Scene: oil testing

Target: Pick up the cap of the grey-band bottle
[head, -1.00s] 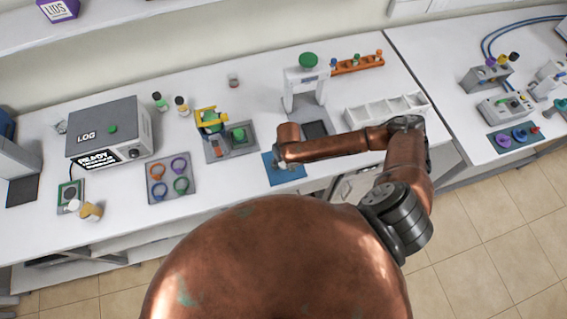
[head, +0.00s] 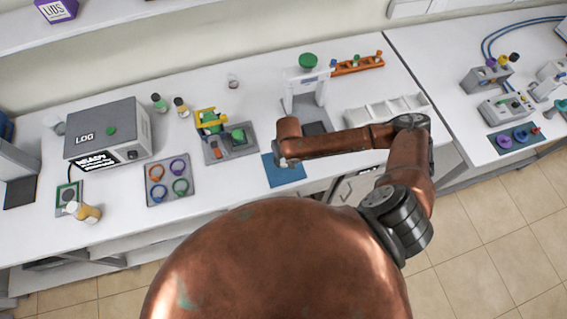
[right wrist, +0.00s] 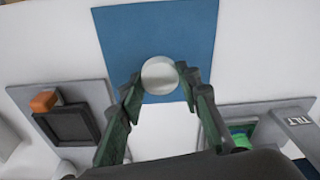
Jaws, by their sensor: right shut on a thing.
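My right gripper (right wrist: 161,78) is shut on a pale, round cap (right wrist: 160,75) seen end on, between its two fingertips. The cap shows in front of the lower edge of the blue mat (right wrist: 120,40); whether anything hangs under it is hidden. In the head view the blue mat (head: 284,173) is bare where it shows, and my right wrist link hides the fingers and the cap. I cannot make out a grey-band bottle for sure; a small clear vial (head: 232,82) stands at the back. My left gripper is out of view.
A grey stand with a dark pad (head: 314,129) and a white tray (head: 388,108) are beside my right arm. The yellow-and-green tilt device (head: 228,143), a tray of coloured rings (head: 168,179) and an amber bottle (head: 88,212) lie to the left.

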